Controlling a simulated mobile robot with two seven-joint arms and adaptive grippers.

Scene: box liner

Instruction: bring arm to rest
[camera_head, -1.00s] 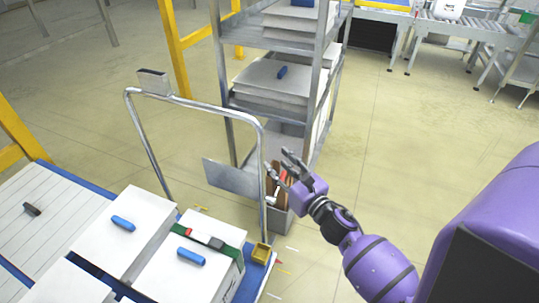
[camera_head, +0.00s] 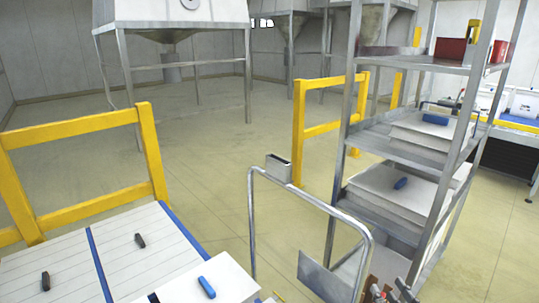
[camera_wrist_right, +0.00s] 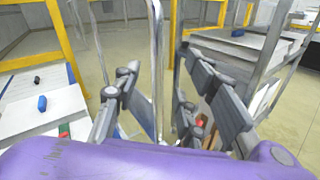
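My right gripper (camera_head: 391,291) shows only as fingertips at the bottom edge of the head view, just right of the cart's metal handle. In the right wrist view the right gripper (camera_wrist_right: 160,65) has its dark fingers spread wide, with nothing held between them. The metal cart handle (camera_head: 251,215) stands between and beyond the fingers in that view; I cannot tell whether they touch it. The rest of my right arm is out of the head view. My left gripper is in neither view.
A metal shelf rack (camera_head: 340,180) with white stacks and blue items stands right of the handle. A white box (camera_head: 222,283) with a blue item (camera_head: 206,287) is at the lower left. Yellow barriers (camera_head: 152,150) stand behind. Open floor (camera_head: 215,160) lies between.

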